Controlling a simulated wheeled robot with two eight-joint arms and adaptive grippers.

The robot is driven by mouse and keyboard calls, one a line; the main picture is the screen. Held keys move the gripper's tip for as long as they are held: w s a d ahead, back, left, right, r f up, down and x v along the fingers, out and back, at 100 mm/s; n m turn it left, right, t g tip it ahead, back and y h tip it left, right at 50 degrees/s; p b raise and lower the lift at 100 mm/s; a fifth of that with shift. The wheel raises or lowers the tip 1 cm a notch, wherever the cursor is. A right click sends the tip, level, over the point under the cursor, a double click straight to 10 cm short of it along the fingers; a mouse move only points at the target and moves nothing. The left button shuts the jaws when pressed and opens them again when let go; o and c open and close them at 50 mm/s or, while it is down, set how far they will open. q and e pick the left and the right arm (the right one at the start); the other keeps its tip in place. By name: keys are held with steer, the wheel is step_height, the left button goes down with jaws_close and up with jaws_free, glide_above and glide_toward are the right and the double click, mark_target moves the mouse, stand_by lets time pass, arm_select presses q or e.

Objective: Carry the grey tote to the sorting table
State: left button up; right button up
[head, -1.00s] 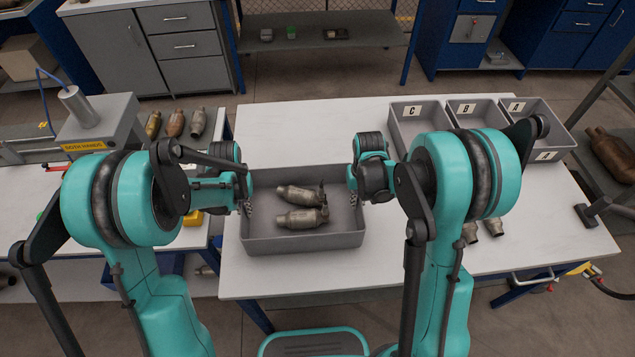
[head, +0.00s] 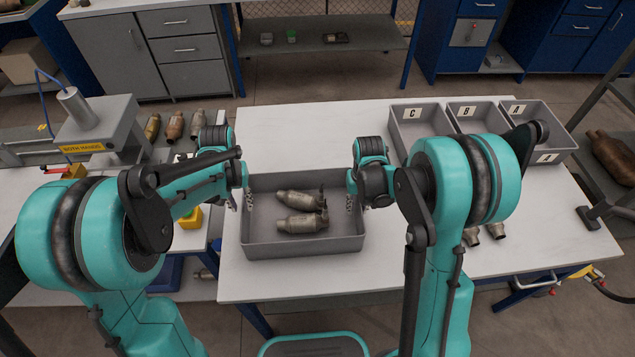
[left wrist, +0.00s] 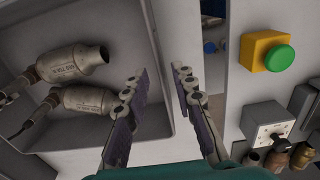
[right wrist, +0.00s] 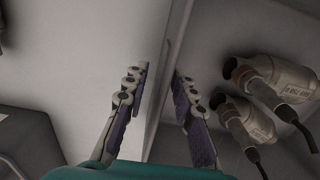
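The grey tote (head: 305,247) sits on the white table (head: 300,285) that also holds the lettered bins; two metal converters (head: 300,222) lie inside it. My left gripper (head: 248,196) is at the tote's left wall. In the left wrist view its fingers (left wrist: 158,108) are apart, one over the tote's inside and one outside the wall. My right gripper (head: 352,190) is at the right wall. In the right wrist view its fingers (right wrist: 162,105) are apart on either side of the wall (right wrist: 172,60). Neither gripper visibly pinches the tote.
Grey bins marked C (head: 418,128), B (head: 474,115) and A (head: 533,125) stand at the back right. A left bench holds a press (head: 95,125), several converters (head: 175,125) and a green button on a yellow box (left wrist: 266,52). Free table lies in front of the tote.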

arm_select(q)
step_height(320, 180, up, 5)
steer(key=shift+r, duration=0.3)
arm_select(e)
steer(key=shift+r, duration=0.2)
step_height(320, 180, up, 12)
steer(key=shift+f, duration=0.2)
